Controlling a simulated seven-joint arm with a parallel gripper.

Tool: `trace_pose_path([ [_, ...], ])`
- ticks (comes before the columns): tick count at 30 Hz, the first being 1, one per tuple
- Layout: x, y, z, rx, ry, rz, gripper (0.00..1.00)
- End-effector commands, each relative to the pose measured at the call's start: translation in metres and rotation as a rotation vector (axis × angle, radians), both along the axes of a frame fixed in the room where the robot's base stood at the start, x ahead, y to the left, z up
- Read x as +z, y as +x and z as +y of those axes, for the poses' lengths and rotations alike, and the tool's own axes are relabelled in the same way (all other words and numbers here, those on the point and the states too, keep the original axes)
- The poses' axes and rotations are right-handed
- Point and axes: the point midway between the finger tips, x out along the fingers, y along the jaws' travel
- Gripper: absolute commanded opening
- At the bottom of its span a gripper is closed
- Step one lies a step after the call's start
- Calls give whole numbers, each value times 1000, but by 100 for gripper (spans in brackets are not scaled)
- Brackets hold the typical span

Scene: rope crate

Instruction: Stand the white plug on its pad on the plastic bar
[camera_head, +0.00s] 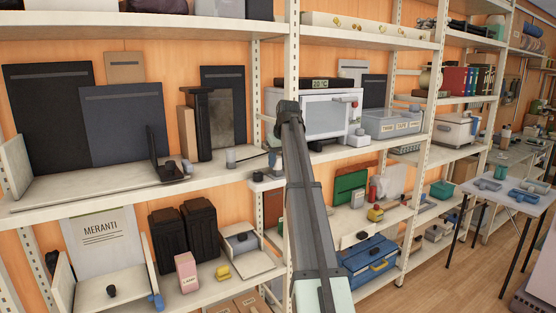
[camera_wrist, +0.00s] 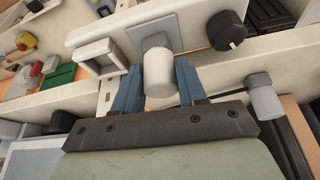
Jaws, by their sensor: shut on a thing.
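The white plug (camera_wrist: 160,78) is between the two blue-grey fingers of my gripper (camera_wrist: 158,88) in the wrist view, and my gripper is shut on it. The plug's far end overlaps the grey square pad (camera_wrist: 147,27). I cannot tell whether it touches the pad. The pad lies on the pale plastic bar (camera_wrist: 190,17), which also carries a black knob (camera_wrist: 227,31) and a square white frame (camera_wrist: 100,57). In the head view my gripper (camera_head: 288,106) is at a shelf upright, and the plug is hidden there.
A grey-white cylinder (camera_wrist: 264,100) with a dark rod is right of my gripper in the wrist view. In the head view a white oven-like box (camera_head: 320,112) and a grey bin (camera_head: 393,124) stand right of my arm. The shelf upright (camera_head: 291,60) is close by.

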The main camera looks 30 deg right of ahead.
Motion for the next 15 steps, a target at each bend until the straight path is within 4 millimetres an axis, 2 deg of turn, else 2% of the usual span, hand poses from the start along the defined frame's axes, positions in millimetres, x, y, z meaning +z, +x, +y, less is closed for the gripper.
trace_pose_path([
  [2,-1,0,0,0,0,0,0],
  [3,-1,0,0,0,0,0,43],
  [12,-1,0,0,0,0,0,71],
  [15,-1,0,0,0,0,0,71],
])
